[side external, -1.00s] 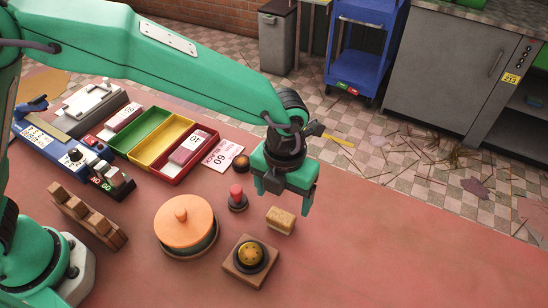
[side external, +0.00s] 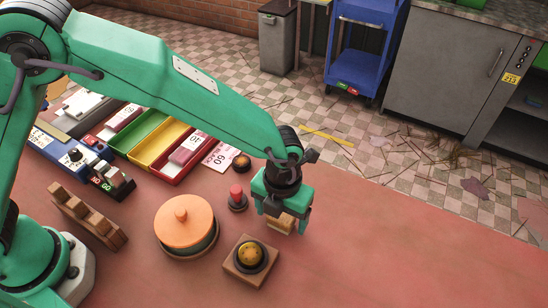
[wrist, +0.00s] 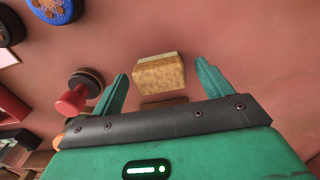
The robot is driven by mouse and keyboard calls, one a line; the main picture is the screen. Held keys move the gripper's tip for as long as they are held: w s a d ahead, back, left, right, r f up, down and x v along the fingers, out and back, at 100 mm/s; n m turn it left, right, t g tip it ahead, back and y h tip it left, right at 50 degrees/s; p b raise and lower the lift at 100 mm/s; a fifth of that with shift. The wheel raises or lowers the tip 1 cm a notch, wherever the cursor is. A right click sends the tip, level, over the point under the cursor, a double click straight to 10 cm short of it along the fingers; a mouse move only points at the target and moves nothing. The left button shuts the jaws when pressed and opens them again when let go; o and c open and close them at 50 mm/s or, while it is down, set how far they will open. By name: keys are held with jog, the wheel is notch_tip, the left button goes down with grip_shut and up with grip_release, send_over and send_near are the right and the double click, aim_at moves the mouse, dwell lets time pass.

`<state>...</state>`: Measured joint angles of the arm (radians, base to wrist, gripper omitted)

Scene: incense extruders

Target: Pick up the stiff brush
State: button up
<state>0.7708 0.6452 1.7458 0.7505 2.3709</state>
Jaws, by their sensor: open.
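The stiff brush, a small tan block with a paler strip along one edge, sits on the reddish table; it shows in the side view (side external: 282,224) and in the wrist view (wrist: 160,76). My gripper (side external: 283,220) is low over it, fingers pointing down on either side. In the wrist view my gripper (wrist: 161,70) is open, with the brush between the two fingers and a visible gap on each side. In the side view my gripper hides part of the brush.
A red-knobbed stamp (side external: 237,198) stands close to the left of my gripper. An orange-lidded round pot (side external: 181,225) and a wooden block with a yellow-topped disc (side external: 250,259) are nearby. Colored trays (side external: 155,142) lie farther back. The table's right side is clear.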

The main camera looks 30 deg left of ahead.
aim_at(282, 216)
jog(key=shift+f, duration=0.25)
jog(key=shift+c, duration=0.2)
jog(key=c, duration=1)
jog(key=shift+c, duration=0.2)
jog(key=shift+r, duration=0.15)
jog(key=shift+r, duration=0.85)
notch_tip(282, 216, up, 2)
jog(key=shift+r, duration=0.25)
jog(key=s+d+r, duration=0.3)
jog(key=s+r, duration=0.3)
jog(key=s, duration=0.5)
jog(key=shift+s+r, duration=0.15)
jog(key=shift+r, duration=0.15)
